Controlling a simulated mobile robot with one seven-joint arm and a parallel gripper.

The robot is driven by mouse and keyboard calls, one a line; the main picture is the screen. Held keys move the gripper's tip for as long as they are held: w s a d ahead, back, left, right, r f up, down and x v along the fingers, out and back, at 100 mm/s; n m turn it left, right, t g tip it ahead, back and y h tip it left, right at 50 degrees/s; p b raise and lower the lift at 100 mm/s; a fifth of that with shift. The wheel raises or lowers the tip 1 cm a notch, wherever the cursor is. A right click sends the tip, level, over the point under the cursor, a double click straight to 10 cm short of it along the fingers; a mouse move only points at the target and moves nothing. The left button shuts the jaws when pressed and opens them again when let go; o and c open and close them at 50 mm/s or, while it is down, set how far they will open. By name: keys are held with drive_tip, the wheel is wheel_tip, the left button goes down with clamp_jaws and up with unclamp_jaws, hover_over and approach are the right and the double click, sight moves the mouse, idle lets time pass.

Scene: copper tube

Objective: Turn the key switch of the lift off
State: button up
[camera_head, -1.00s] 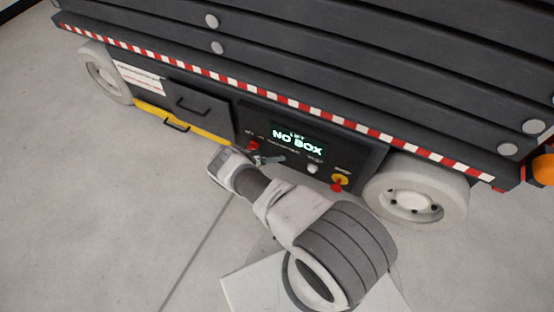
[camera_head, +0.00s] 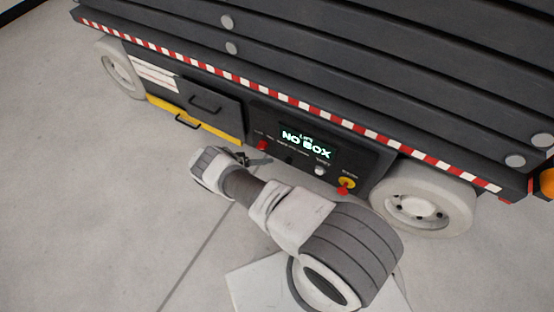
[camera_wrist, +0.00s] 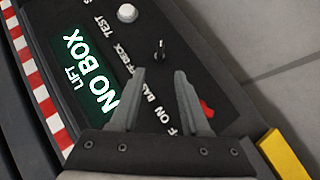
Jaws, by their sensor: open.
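The lift's control panel (camera_head: 350,160) has a lit display (camera_head: 307,145) reading "LIFT NO BOX". In the wrist view a small dark key switch (camera_wrist: 159,50) stands out from the panel, beside lettering that seems to read "BASE OFF DECK". Its exact turned position is not clear. My gripper (camera_wrist: 158,75) is open and empty. Its two fingers point toward the key, which appears just beyond and between the fingertips. No contact shows. In the head view my gripper (camera_head: 258,158) is in front of the panel's lower left part.
A red switch (camera_wrist: 207,108) by "OFF ON" lettering is partly hidden by the right finger. A white button (camera_wrist: 127,13) marked "TEST" lies beyond the key. A red knob on a yellow base (camera_head: 346,185) sits at the panel's right. A wheel (camera_head: 422,208) and drawer (camera_head: 207,102) flank the panel.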

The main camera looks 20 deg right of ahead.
drive_tip(key=v, duration=0.7)
drive_tip(key=shift+a, duration=0.1)
